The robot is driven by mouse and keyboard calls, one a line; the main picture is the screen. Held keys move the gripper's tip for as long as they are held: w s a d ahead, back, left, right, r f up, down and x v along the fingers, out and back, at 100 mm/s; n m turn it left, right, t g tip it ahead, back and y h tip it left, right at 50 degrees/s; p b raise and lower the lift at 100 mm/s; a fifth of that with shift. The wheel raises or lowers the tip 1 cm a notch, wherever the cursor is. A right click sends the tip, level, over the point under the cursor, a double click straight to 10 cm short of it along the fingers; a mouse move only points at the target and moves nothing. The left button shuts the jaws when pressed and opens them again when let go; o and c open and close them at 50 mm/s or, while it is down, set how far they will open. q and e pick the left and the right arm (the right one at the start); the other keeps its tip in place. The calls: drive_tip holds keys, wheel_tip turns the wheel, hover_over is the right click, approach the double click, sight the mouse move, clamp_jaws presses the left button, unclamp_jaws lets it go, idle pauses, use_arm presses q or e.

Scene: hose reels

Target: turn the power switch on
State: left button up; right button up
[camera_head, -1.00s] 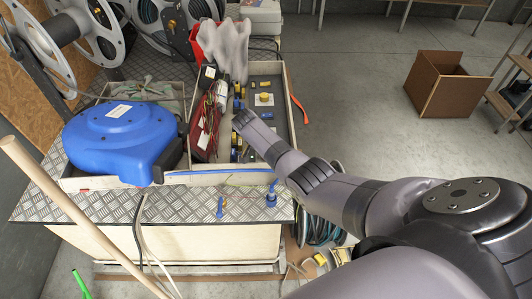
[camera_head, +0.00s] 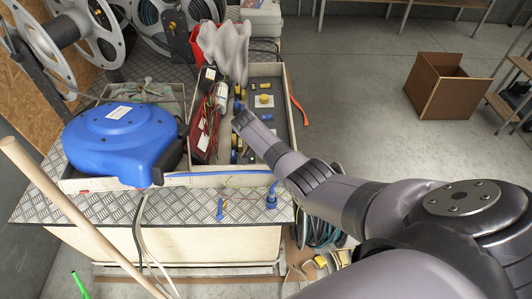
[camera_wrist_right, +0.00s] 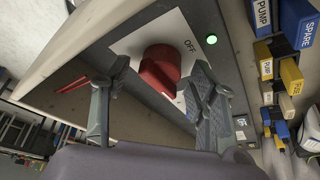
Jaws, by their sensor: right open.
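The power switch is a red rotary knob (camera_wrist_right: 160,70) on a white plate (camera_wrist_right: 150,34) marked OFF, in the right wrist view. A green lamp (camera_wrist_right: 211,39) glows beside the plate. My right gripper (camera_wrist_right: 161,84) is open, with one finger on either side of the knob. I cannot tell whether the fingers touch it. In the head view my right gripper (camera_head: 241,121) reaches down into the right part of the open box; the red knob is hidden there. My left gripper is not in view.
Blue and yellow labelled blocks (camera_wrist_right: 291,75) line the panel beside the switch. A grey cloth (camera_head: 226,50) lies at the back.

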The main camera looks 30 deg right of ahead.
drive_tip(key=shift+r, duration=0.1)
drive_tip(key=v, duration=1.2)
idle(0.4)
